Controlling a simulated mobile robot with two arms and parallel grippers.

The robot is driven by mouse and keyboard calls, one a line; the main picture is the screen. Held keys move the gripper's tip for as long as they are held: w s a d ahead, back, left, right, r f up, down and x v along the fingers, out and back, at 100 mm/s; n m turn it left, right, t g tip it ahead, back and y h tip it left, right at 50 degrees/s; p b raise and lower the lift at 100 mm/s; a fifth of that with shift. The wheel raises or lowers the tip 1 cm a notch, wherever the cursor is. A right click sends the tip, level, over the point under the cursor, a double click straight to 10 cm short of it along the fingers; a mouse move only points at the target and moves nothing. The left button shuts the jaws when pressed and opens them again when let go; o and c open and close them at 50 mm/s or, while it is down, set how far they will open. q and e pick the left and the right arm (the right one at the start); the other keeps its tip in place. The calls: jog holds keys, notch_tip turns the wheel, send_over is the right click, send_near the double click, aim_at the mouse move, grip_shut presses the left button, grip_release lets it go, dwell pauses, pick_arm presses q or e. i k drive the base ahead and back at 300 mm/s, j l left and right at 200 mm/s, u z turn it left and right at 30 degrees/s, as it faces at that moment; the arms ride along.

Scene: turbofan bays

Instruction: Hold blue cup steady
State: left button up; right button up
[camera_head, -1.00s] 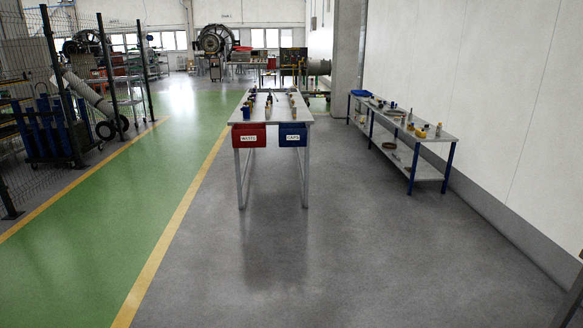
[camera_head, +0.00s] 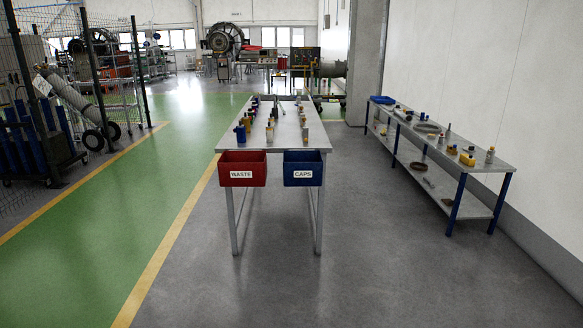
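A small blue object (camera_head: 240,134), cup-like in shape, stands upright near the left front edge of the long table (camera_head: 270,142). It is too small for me to be sure that it is the blue cup. Nothing visible is holding it. Neither of my grippers shows in the head view.
A red WASTE bin (camera_head: 242,168) and a blue CAPS bin (camera_head: 303,168) hang on the table's front. A low two-level bench (camera_head: 447,190) with small items runs along the right wall.

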aim_at(242, 135)
jog(key=i+u, duration=0.15)
jog(key=i, duration=0.35)
jog(key=i+l+u, duration=0.1)
jog(key=i, duration=0.4)
jog(key=i+l+u, duration=0.15)
jog(key=i, duration=0.35)
jog(key=i+l+u, duration=0.1)
jog(key=i+l, duration=0.15)
jog(key=i, duration=0.25)
jog(key=i+u, duration=0.25)
jog(key=i+j+u, duration=0.2)
jog(key=u, duration=0.3)
jog(key=i+j+u, duration=0.1)
jog(key=i+u, duration=0.4)
jog(key=i+j, duration=0.1)
jog(key=i, duration=1)
jog(key=i+z, duration=0.1)
jog(key=i, duration=1)
jog(key=i+l+z, duration=0.2)
jog(key=i+z, duration=0.15)
jog(key=i, duration=0.35)
jog(key=i+z, duration=0.35)
jog(key=i, duration=0.3)
jog(key=i+j+z, duration=0.2)
jog(key=i+z, duration=0.15)
jog(key=i, duration=0.35)
jog(key=i+z, duration=0.35)
jog(key=i+j+z, duration=0.5)
jog(key=i+z, duration=0.2)
jog(key=i, duration=0.05)
